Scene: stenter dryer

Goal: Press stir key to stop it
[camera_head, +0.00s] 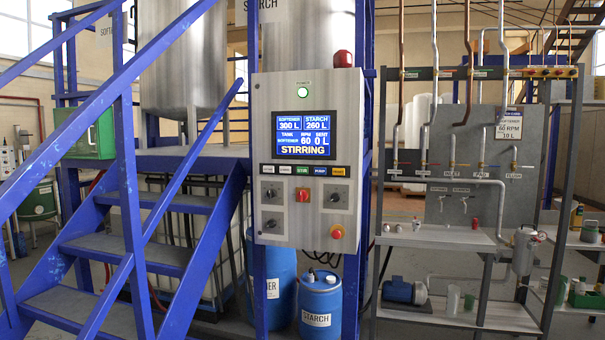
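A grey control panel (262,140) faces me in the middle of the head view. Its lit blue screen (303,135) reads softener 300 L, starch 260 L, tank softener, rpm 60, sent 0 L and "STIRRING". The key labels are too small to read surely, so I cannot tell which is the stir key. Neither of my grippers is in view.
Under the keys are dark knobs (335,196), a red square switch (303,195) and a red mushroom button (337,232). Blue stairs (140,250) stand at left. Blue drums (320,300) stand below the panel. A pipe rack with shelves (450,236) is at right.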

